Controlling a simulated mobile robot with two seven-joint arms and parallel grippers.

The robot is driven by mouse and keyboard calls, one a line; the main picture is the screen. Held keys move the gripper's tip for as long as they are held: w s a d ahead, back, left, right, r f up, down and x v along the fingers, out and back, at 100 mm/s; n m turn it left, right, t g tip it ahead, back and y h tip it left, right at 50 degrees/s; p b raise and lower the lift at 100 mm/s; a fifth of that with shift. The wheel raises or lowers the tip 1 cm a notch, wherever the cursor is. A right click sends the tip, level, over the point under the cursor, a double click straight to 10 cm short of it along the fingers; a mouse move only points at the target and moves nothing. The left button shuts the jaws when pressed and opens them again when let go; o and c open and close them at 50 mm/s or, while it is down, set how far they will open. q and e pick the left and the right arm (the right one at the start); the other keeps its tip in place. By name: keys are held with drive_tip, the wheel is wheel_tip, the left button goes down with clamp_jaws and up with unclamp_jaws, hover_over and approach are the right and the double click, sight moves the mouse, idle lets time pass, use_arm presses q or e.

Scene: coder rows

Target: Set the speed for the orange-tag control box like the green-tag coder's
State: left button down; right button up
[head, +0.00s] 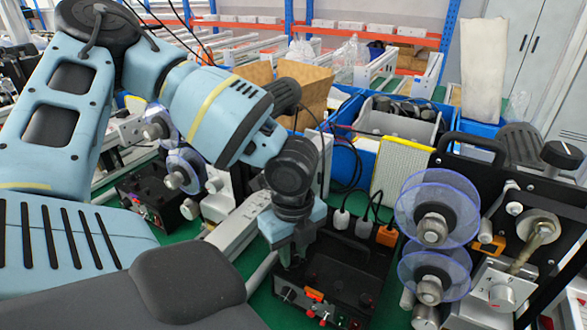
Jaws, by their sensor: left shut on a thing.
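The black control box (345,285) stands at the lower middle, with an orange tag (386,237) at its back right corner. Its top carries small knobs, switches and red parts. My left gripper (291,262) points down over the box's left part. It is shut on a small part there, seemingly a knob, which the fingers hide. A second black control box (150,195) stands further left, partly behind my arm. I cannot make out a green tag or read any dial setting. My right gripper is not in view.
A coder machine with clear blue discs (437,213) and an orange tag (491,245) stands close on the right. Another coder (180,165) is partly behind my left arm. White plugs and cables rise behind the box. Blue bins (365,150) and cardboard stand behind.

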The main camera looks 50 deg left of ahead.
sight(293, 256)
use_arm(q)
drive_tip(key=shift+m, duration=0.5)
drive_tip(key=c, duration=1.2)
unclamp_jaws()
drive_tip(key=shift+r+p, duration=0.4)
drive_tip(key=shift+r, duration=3.5)
